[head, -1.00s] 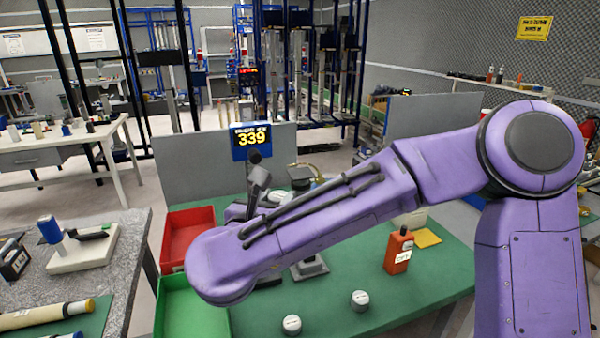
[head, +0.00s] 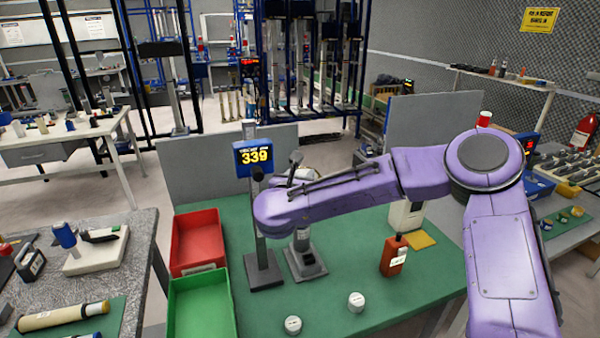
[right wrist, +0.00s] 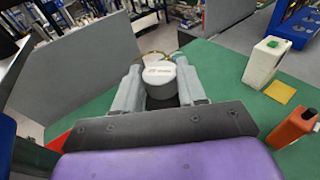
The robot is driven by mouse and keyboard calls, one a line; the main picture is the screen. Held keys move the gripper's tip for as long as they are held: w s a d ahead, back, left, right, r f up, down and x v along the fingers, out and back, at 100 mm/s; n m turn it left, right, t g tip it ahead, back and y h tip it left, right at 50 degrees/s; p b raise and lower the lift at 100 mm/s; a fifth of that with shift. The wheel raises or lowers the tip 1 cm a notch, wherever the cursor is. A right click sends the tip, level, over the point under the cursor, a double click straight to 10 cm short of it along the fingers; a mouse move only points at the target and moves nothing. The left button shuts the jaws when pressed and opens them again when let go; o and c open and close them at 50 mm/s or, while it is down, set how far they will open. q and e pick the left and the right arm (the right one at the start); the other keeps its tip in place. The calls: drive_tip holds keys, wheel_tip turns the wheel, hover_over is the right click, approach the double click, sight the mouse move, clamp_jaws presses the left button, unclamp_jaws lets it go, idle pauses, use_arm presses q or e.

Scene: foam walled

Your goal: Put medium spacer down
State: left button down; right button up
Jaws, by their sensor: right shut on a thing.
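My right gripper (right wrist: 160,88) is shut on a white round spacer (right wrist: 159,72), with one grey finger on each side of it in the right wrist view. The spacer's flat top, with dark marking, faces the camera. In the head view my purple right forearm reaches left over the green table (head: 400,305) and mostly hides the gripper. Whether the spacer touches a surface below cannot be told. My left gripper is not in view.
Two white round pieces stand at the table's front (head: 293,325) (head: 356,302). A red bin (head: 180,238) and green bin (head: 181,310) line the left side. A display stand (head: 263,270), grey stand (head: 305,262) and orange bottle (head: 394,257) are upright. The front middle is mostly clear.

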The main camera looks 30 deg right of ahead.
drive_tip(key=shift+a, duration=0.1)
drive_tip(key=shift+f+b, duration=0.25)
drive_tip(key=shift+b, duration=0.1)
drive_tip(key=o, duration=1.1)
drive_tip(key=shift+r, duration=0.1)
drive_tip(key=shift+r+p, duration=0.2)
drive_tip(key=shift+p, duration=0.15)
drive_tip(key=b+v, duration=0.4)
drive_tip(key=v, duration=0.8)
drive_tip(key=shift+f, duration=0.1)
